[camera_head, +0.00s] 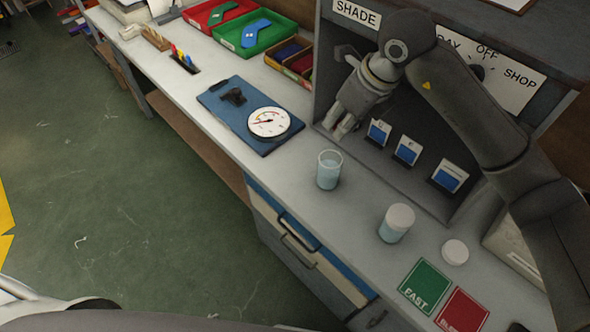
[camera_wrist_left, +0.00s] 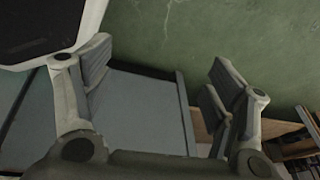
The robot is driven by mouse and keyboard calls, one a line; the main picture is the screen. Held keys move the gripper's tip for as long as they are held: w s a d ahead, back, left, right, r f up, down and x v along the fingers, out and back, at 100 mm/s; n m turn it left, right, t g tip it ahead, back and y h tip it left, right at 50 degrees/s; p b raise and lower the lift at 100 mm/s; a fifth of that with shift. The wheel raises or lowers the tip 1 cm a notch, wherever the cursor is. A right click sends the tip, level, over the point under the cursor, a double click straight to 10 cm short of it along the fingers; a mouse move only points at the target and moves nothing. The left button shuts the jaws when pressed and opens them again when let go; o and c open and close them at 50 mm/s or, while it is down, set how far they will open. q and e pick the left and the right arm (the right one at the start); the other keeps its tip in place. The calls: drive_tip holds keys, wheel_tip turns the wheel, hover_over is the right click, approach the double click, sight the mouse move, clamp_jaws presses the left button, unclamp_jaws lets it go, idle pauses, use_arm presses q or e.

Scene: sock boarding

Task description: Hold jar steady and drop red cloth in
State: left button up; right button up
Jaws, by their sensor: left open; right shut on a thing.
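An open glass jar (camera_head: 329,172) with pale blue liquid stands upright near the counter's front edge. A second jar (camera_head: 397,224) has a white top and stands to its right. Dark red material (camera_head: 301,63), perhaps cloth, lies in a small brown box at the back, beside a dark blue piece. My right gripper (camera_head: 343,128) points down in front of the dark cabinet, above and behind the open jar and apart from it. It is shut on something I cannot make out. My left gripper (camera_wrist_left: 160,88) is open, with nothing visible between its fingers, in the left wrist view.
A blue clipboard (camera_head: 222,101) with a round dial (camera_head: 269,122) lies left of the open jar. Blue-and-white cards (camera_head: 408,151) stand in the cabinet. A white disc (camera_head: 455,252), a green card (camera_head: 425,287) and a red card (camera_head: 462,311) lie at right. Red and green trays (camera_head: 227,37) stand behind.

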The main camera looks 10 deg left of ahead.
use_arm(q)
drive_tip(key=w+a+r+m+t+h, duration=0.1)
drive_tip(key=w+r+m+t, duration=0.3)
drive_tip(key=w, duration=0.5)
drive_tip(key=w+a+r+m+t, duration=0.1)
drive_tip(key=w+r+m+t, duration=0.15)
drive_tip(key=w+r, duration=0.55)
drive_tip(key=w+d+r+m+t+h, duration=0.2)
drive_tip(key=w+r+m+t+h, duration=0.2)
drive_tip(key=w+r+m, duration=0.75)
drive_tip(key=w+d+r+m+h, duration=0.2)
drive_tip(key=r+m+h, duration=0.25)
drive_tip(key=r, duration=0.55)
drive_tip(key=w+d+r+m+h, duration=0.2)
drive_tip(key=d+r+m+h, duration=0.15)
drive_tip(key=r+m, duration=0.45)
drive_tip(key=m+g+h, duration=0.1)
drive_tip(key=m+g, duration=0.2)
drive_tip(key=m, duration=0.7)
approach(319, 173)
drive_tip(key=shift+w, duration=0.4)
drive_tip(key=shift+d+m, duration=0.35)
drive_tip(key=x, duration=1.1)
drive_tip(key=shift+w+d+f, duration=0.1)
drive_tip(key=shift+w+d, duration=0.15)
drive_tip(key=shift+c, duration=0.3)
